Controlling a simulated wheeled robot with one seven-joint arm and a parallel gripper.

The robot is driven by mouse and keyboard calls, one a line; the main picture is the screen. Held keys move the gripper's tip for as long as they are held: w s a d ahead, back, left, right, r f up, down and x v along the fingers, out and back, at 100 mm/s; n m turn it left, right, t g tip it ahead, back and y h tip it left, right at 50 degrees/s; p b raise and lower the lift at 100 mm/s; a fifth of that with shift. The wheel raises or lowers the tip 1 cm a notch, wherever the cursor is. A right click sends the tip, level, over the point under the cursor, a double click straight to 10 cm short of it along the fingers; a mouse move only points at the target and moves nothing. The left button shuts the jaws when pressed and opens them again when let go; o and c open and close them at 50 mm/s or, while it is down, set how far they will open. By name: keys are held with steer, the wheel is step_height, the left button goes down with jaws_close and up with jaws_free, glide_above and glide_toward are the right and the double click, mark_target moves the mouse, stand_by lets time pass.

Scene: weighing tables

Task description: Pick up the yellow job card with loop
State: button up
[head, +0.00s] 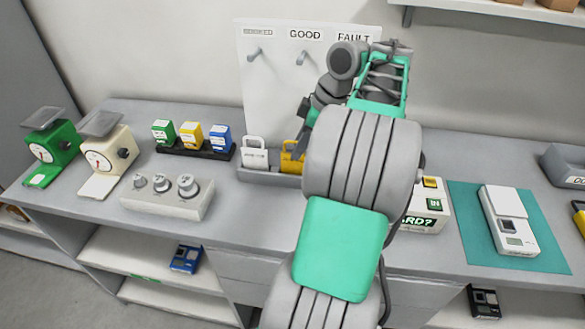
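The yellow job card with loop (290,164) stands upright in a grey holder tray (265,179) at the back of the table, below the white board. Its right part is hidden behind my arm. A white card with loop (254,155) stands to its left in the same holder. My gripper (301,136) reaches down over the yellow card from above right. Its fingers are mostly hidden by my arm, and I cannot tell whether they touch the card.
The white board (270,80) has pegs under printed labels. Green, yellow and blue boxes (191,135) stand left of the holder. Weights (187,186) on a block and two dial scales (106,158) are further left. A white device (507,222) lies right on a teal mat (465,215).

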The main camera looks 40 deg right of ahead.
mark_target(294, 162)
steer(key=b+x, duration=0.1)
steer(key=x, duration=0.3)
steer(key=shift+r, duration=0.1)
steer(key=shift+c, duration=0.5)
jaws_close()
